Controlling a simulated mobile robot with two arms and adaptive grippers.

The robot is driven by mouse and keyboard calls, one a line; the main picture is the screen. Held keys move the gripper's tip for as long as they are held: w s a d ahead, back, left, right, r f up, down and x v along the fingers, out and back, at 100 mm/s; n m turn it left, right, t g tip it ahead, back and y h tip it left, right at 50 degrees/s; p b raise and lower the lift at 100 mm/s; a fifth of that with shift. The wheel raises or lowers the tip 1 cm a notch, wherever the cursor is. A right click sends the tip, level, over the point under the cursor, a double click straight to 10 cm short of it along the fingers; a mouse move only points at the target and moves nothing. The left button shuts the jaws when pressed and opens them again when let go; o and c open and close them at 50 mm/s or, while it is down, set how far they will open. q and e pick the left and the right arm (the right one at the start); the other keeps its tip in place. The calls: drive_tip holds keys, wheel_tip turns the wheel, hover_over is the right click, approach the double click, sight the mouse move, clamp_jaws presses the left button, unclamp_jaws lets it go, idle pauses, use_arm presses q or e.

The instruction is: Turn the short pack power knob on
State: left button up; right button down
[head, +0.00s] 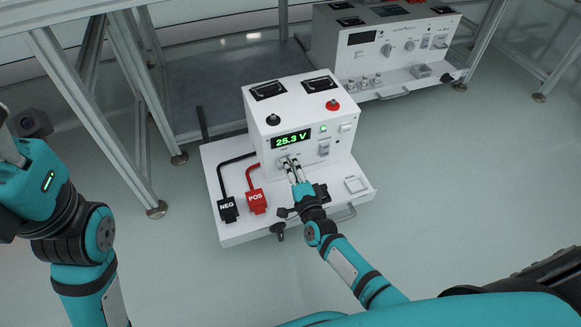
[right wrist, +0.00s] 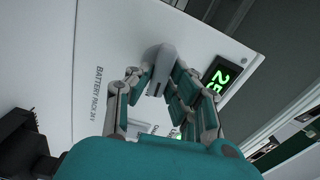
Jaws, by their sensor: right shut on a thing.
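The short white pack (head: 262,107) stands on a white base plate (head: 232,232) in the middle of the head view. Its green display (head: 291,139) reads 25.3 V, and a small green lamp is lit beside it. The display shows partly in the right wrist view (right wrist: 222,78). My right gripper (head: 291,167) is at the pack's front, just below the display. In the right wrist view, its two fingers (right wrist: 155,88) are shut on a grey knob (right wrist: 158,62), one on each side. The fingers largely hide the knob in the head view. My left arm is at the left; its gripper is not clearly visible.
A black NEG connector (head: 228,210) and a red POS connector (head: 257,203) lie on the base plate, left of my right gripper. A longer white unit (head: 360,50) stands behind. Metal frame posts stand at the left.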

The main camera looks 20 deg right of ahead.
drive_tip(key=shift+f+m, duration=0.1)
drive_tip(key=shift+m, duration=0.4)
drive_tip(key=c, duration=1.3)
unclamp_jaws()
drive_tip(key=shift+o, duration=0.2)
drive_tip(key=s, duration=1.2)
drive_tip(key=shift+d, duration=0.25)
